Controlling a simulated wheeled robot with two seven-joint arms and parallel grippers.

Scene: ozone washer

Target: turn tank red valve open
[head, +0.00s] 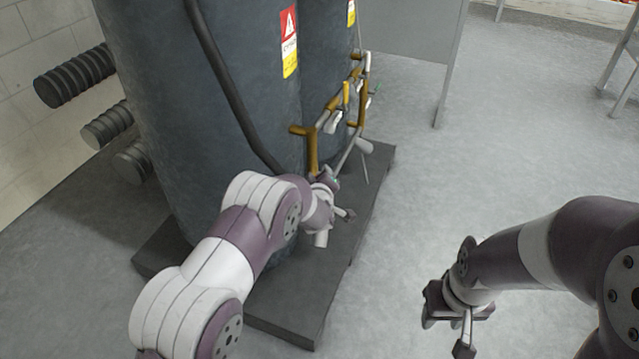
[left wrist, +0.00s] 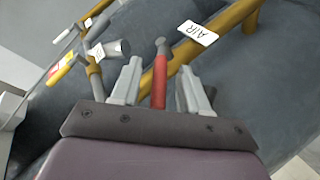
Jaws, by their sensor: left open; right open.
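The red valve handle (left wrist: 159,88) shows in the left wrist view as a short red lever with a grey round end, in front of a yellow pipe (left wrist: 203,50). My left gripper (left wrist: 160,76) is open, with one finger on each side of the lever; I cannot tell if either touches it. In the head view my left gripper (head: 333,224) is low beside the dark grey tank (head: 215,100), and the red valve is hidden there. My right gripper (head: 447,327) is open and empty over the floor at the lower right.
Yellow and grey pipes with small valves (head: 340,108) run along the tank's front. A white AIR tag (left wrist: 198,33) hangs by the yellow pipe. The tanks stand on a dark base plate (head: 283,312). The floor (head: 500,140) to the right is clear.

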